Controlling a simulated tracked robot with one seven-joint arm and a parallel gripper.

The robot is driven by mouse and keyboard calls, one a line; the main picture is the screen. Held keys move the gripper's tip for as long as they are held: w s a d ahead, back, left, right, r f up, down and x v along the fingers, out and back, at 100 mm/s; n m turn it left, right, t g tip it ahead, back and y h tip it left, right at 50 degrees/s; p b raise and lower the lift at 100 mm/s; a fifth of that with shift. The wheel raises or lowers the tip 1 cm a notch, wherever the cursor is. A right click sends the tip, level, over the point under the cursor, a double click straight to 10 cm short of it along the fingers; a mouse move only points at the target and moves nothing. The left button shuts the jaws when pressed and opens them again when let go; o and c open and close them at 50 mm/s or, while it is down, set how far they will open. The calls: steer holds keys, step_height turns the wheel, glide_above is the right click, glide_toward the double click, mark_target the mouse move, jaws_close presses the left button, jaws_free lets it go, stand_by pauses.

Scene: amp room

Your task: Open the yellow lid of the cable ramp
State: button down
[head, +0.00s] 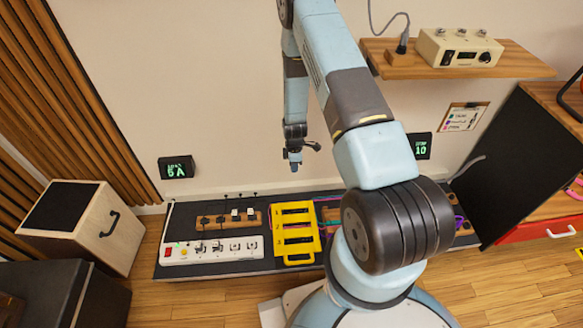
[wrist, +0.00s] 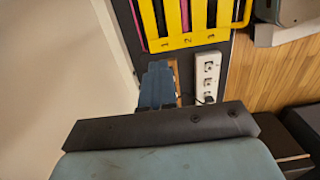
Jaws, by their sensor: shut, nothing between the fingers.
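The yellow lid (head: 296,234) of the cable ramp lies over the ramp on the dark low platform, and looks down flat. It has long slots and a handle loop at its front edge. In the wrist view the lid (wrist: 196,38) shows at the top, marked 1, 2, 3, with coloured strips visible between its bars. My gripper (head: 294,164) hangs in the air above and behind the lid, near the wall, apart from it. My gripper's fingers (wrist: 158,68) are shut and empty in the wrist view, pointing toward the platform beside the lid.
A white power strip (head: 212,250) and a wooden block with plugs (head: 228,221) lie left of the lid. Coloured cables (head: 328,212) run right of it, partly behind my arm. A wooden speaker box (head: 82,228) stands left. A shelf (head: 460,62) juts from the wall upper right.

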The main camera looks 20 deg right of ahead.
steer(key=c, duration=1.8)
jaws_free()
steer(key=o, duration=0.7)
steer(key=shift+o, duration=0.2)
step_height(320, 180, up, 14)
steer(key=shift+w+f, duration=0.15)
steer(key=shift+f, duration=0.05)
